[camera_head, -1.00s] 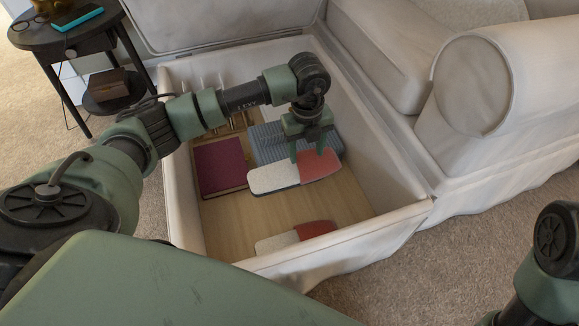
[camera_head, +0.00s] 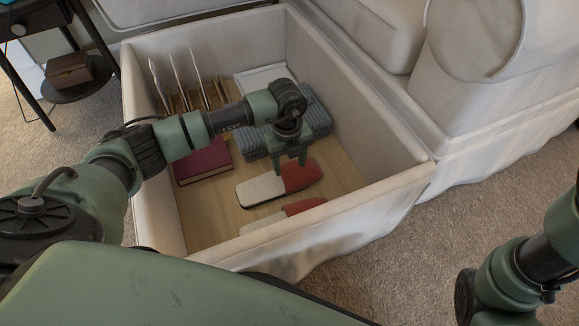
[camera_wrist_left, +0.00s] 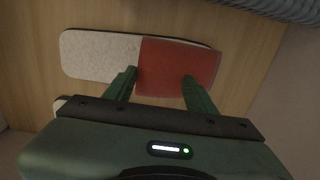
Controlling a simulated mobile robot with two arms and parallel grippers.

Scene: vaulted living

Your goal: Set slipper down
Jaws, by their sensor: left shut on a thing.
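The slipper (camera_head: 262,189), with a cream sole and a red upper, is inside the open white storage box (camera_head: 385,179), close above or on its wooden floor; I cannot tell if it touches. My left gripper (camera_head: 290,160) reaches down over it and is shut on it at the red part. The left wrist view shows the slipper (camera_wrist_left: 95,54) flat under both fingers (camera_wrist_left: 160,88). A second, matching slipper (camera_head: 285,213) lies on the floor nearer the front wall, partly hidden by it. Part of my right arm shows at lower right; its gripper is out of view.
In the box, a dark red book (camera_head: 203,161) lies left, a folded blue-grey ribbed textile (camera_head: 262,141) behind the gripper, and several upright slats stand at the back left. A white sofa (camera_head: 490,100) stands right. Box floor beside the slippers is clear.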

